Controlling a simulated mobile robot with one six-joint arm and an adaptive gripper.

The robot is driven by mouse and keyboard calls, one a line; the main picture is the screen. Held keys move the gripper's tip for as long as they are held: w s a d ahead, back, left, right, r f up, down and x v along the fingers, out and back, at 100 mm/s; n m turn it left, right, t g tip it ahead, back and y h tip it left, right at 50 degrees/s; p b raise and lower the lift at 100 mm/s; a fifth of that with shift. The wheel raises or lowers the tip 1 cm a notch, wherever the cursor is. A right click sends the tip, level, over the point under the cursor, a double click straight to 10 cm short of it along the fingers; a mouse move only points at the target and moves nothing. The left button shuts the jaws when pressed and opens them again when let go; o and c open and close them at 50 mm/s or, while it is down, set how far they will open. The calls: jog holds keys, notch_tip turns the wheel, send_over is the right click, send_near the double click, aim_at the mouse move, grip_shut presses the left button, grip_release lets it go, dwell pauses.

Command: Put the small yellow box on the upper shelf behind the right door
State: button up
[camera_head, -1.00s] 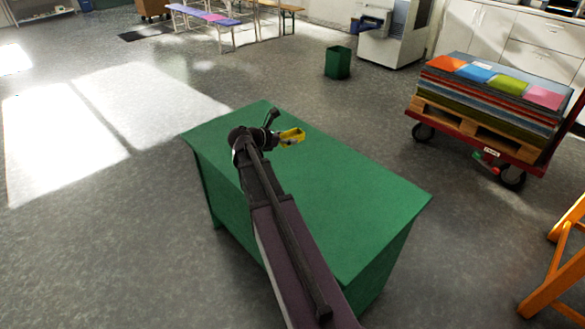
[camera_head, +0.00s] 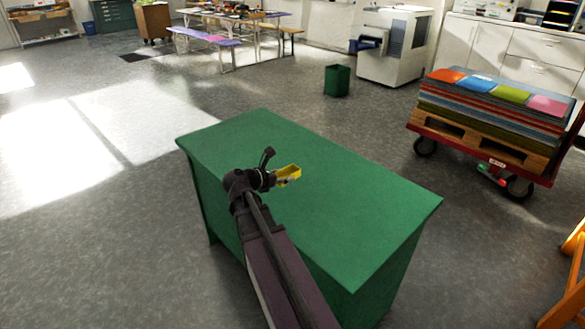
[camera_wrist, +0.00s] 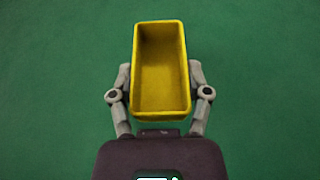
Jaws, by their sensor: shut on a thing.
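The small yellow box (camera_head: 288,174) is an open-topped rectangular box. In the wrist view the yellow box (camera_wrist: 161,68) shows its empty inside, with a grey finger on each side. My gripper (camera_head: 280,178) is shut on the box and holds it over the green cabinet (camera_head: 340,205). In the wrist view my gripper (camera_wrist: 160,96) has green surface all around behind it. I cannot tell how far the box is above the top. No shelf or right door of the cabinet can be made out from here.
A cart (camera_head: 480,150) with a pallet of stacked coloured sheets stands to the right. A green bin (camera_head: 337,81) and a white machine (camera_head: 392,50) stand behind. An orange frame (camera_head: 572,280) is at the right edge. The floor left of the cabinet is clear.

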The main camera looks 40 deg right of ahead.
dwell(0.3)
jog(key=b, duration=0.2)
send_over(287, 165)
jog(key=shift+s+f, duration=0.1)
jog(key=shift+f, duration=0.65)
jog(key=shift+f+b, duration=1.5)
jog(key=shift+f, duration=0.25)
jog(key=shift+f, duration=0.1)
jog(key=o, duration=0.7)
jog(key=shift+o, duration=0.2)
